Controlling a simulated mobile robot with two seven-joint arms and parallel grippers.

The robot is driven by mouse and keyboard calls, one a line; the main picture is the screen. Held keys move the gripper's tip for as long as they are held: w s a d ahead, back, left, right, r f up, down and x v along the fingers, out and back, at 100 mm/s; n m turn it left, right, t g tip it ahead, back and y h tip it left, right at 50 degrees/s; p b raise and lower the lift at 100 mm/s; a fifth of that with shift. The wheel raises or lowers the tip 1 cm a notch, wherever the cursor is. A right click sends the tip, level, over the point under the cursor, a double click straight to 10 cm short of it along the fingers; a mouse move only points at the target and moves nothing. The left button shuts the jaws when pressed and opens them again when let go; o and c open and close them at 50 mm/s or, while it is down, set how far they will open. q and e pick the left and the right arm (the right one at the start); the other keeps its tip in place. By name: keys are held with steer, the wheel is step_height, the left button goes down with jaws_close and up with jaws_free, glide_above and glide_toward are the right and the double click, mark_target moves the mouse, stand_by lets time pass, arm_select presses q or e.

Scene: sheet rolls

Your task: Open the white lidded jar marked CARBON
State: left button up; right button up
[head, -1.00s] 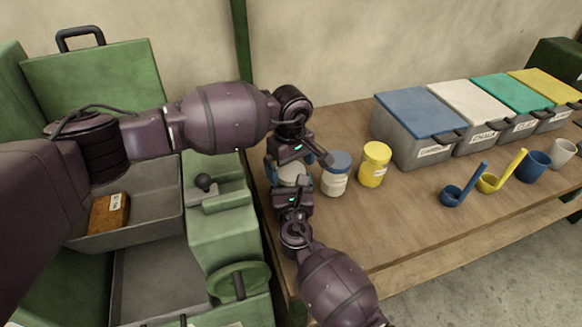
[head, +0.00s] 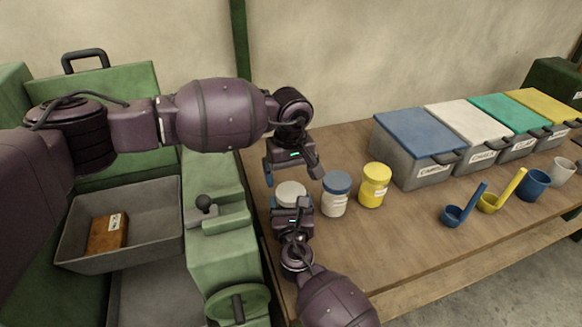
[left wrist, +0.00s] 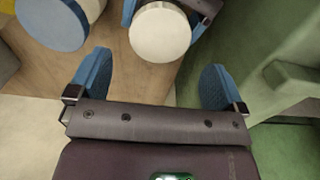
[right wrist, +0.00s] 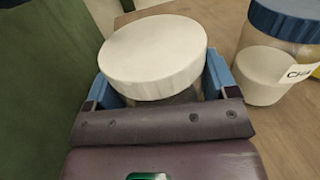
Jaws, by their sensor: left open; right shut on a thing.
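The white-lidded jar (head: 291,188) stands at the table's near left end, its lid on. Its label is hidden. My right gripper (head: 292,205) is shut on the jar body from the near side; the right wrist view shows the white lid (right wrist: 153,50) above its fingers. My left gripper (head: 293,174) is open and empty, just beyond the jar. In the left wrist view, the lid (left wrist: 160,32) lies ahead of the open fingers, apart from them.
A blue-lidded jar (head: 335,194) stands close right of the held jar, then a yellow jar (head: 374,186). Lidded bins (head: 417,150), scoops (head: 460,210) and cups (head: 535,183) stand farther right. Green machinery (head: 222,245) borders the table's left end.

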mark_target(290, 192)
arm_select(q)
steer(key=shift+f, duration=2.8)
steer(key=shift+c, duration=0.3)
steer(key=c, duration=0.9)
steer(key=shift+n, duration=1.7)
steer(key=o, duration=1)
